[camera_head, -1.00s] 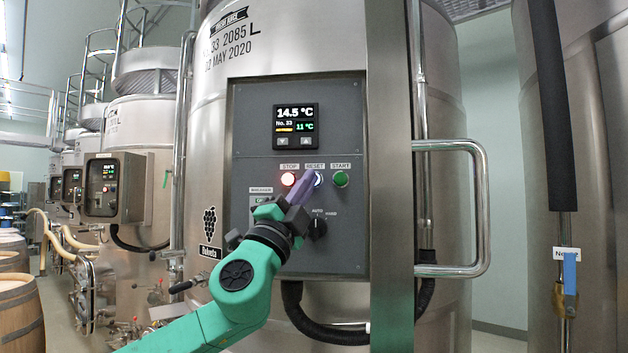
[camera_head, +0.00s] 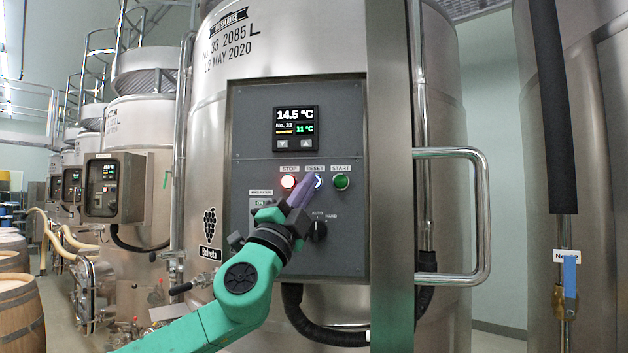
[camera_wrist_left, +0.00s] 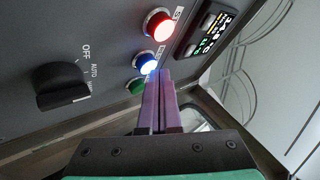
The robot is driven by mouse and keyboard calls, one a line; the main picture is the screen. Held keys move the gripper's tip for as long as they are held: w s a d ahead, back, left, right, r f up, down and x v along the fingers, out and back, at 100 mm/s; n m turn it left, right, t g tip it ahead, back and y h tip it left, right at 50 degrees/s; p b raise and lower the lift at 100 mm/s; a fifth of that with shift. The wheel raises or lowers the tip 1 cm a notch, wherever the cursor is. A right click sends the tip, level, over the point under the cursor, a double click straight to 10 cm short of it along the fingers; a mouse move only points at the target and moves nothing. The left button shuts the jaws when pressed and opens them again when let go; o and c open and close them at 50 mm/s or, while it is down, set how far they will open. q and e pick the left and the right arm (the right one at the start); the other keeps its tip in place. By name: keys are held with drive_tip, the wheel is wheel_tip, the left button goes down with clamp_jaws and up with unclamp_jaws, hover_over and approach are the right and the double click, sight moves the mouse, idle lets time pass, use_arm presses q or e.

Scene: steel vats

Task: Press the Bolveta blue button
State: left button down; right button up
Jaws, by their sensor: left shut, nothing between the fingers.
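The grey control panel (camera_head: 345,125) is on the front of the Bolveta steel vat (camera_head: 215,105). The blue button (camera_head: 319,181), labelled RESET, sits between the lit red STOP button (camera_head: 289,182) and the green START button (camera_head: 341,181). My left gripper (camera_head: 308,184) is shut and empty, its purple fingertips at the blue button and partly covering it. In the left wrist view the blue button (camera_wrist_left: 147,63) glows bluish white, just beyond the tips of the closed fingers (camera_wrist_left: 163,74). I cannot tell whether they touch it. My right gripper is not in view.
A black rotary knob (camera_head: 319,230) is below the buttons, and a display (camera_head: 296,128) is above. A steel handle (camera_head: 480,210) sticks out on the right. Barrels (camera_head: 20,310) stand at lower left. A blue-handled valve (camera_head: 570,275) is at far right.

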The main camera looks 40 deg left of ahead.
use_arm(q)
drive_tip(key=shift+w+a+p, duration=0.2)
drive_tip(key=shift+w+p, duration=0.1)
drive_tip(key=shift+p, duration=0.05)
idle(0.6)
idle(0.4)
drive_tip(key=shift+s+d+b, duration=0.4)
drive_tip(key=shift+s+b, duration=0.05)
drive_tip(key=shift+s, duration=0.15)
drive_tip(key=s+d, duration=0.1)
drive_tip(key=s+d+b, duration=0.1)
drive_tip(key=s+b, duration=0.1)
drive_tip(key=s, duration=0.1)
drive_tip(key=shift+s+d, duration=0.1)
drive_tip(key=shift+d, duration=0.3)
